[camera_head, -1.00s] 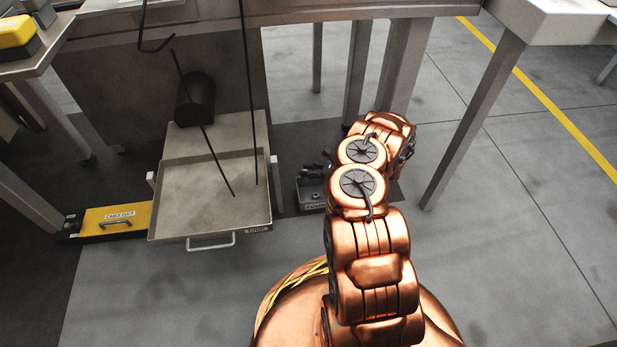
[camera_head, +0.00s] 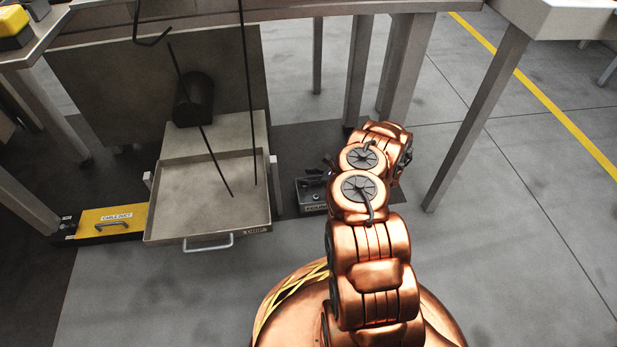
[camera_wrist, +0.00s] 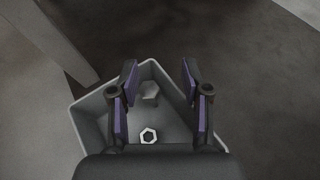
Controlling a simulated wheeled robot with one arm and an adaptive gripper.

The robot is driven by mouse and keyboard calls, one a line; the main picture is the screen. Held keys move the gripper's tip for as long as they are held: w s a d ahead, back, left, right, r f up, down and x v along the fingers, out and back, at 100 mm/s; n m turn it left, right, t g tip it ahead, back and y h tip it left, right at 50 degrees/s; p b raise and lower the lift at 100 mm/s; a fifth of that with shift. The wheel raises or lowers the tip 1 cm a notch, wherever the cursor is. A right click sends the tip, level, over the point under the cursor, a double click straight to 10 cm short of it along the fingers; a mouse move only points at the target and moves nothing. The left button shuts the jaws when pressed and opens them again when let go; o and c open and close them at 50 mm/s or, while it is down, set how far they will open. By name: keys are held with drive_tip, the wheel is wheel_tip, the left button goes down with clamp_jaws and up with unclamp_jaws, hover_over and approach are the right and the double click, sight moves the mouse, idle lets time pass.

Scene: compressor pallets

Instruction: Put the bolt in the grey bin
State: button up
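The grey bin (camera_wrist: 77,112) lies below my gripper in the wrist view; it also shows on the floor in the head view (camera_head: 309,196), left of my arm and partly hidden by it. My gripper (camera_wrist: 159,75) is open, its purple-padded fingers apart over the bin. A grey hex-headed piece that looks like the bolt (camera_wrist: 150,92) shows inside the bin's outline, between the fingers and touching neither pad. A light hex nut (camera_wrist: 148,136) lies on the bin's floor closer to the palm. In the head view the gripper is mostly hidden behind my arm.
A wide grey tray (camera_head: 208,239) with a front handle stands left of the bin. A yellow cable duct box (camera_head: 112,222) lies farther left. Table legs (camera_head: 478,118) stand to the right and behind. Thin black rods (camera_head: 247,95) hang over the tray. Floor at the right is clear.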

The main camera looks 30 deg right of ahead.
drive_tip(key=shift+r, duration=0.15)
drive_tip(key=shift+s+d+r+p, duration=0.15)
drive_tip(key=shift+p, duration=0.2)
drive_tip(key=p+v, duration=0.4)
drive_tip(key=v, duration=0.6)
drive_tip(key=shift+s+d, duration=0.2)
drive_tip(key=shift+s, duration=0.1)
drive_tip(key=shift+s+d+r+p, duration=0.15)
drive_tip(key=shift+s+p, duration=0.15)
drive_tip(key=shift+p, duration=0.05)
drive_tip(key=shift+s, duration=0.1)
